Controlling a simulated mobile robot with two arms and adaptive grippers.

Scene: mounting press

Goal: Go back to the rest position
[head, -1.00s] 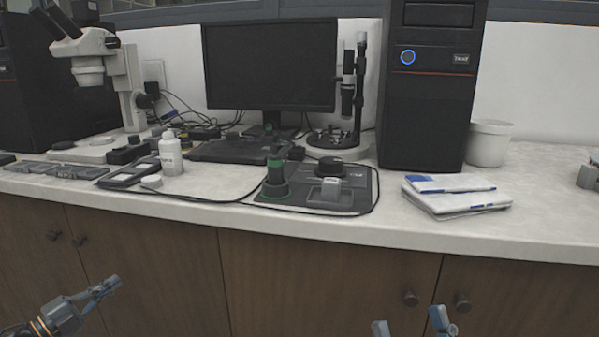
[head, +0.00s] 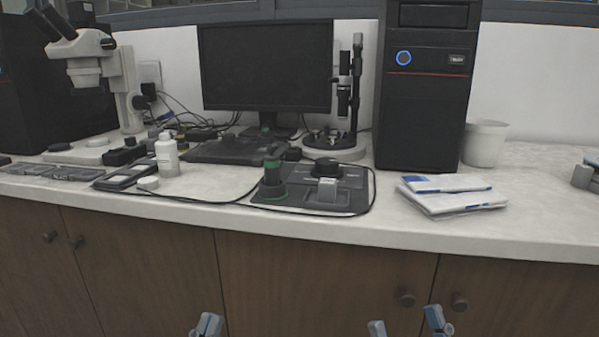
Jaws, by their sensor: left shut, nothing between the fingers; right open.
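My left gripper (head: 207,326) shows at the bottom edge, left of the middle, in front of the cabinet doors. It is shut and empty, and its arm is out of the picture. My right gripper (head: 406,327) is at the bottom edge, right of the middle. Its two fingertips stand apart with nothing between them. Both grippers are below the counter top and clear of everything on it. The mounting press (head: 329,191), a dark plate with a green-ringed post (head: 272,181), stands near the counter's front edge.
The white counter (head: 330,228) runs across the view above brown cabinet doors. A microscope (head: 100,75), a white bottle (head: 167,153), a monitor (head: 266,65), a black computer tower (head: 424,95), a white pot (head: 484,143) and white packets (head: 452,194) stand or lie on it. A cable loops around the press.

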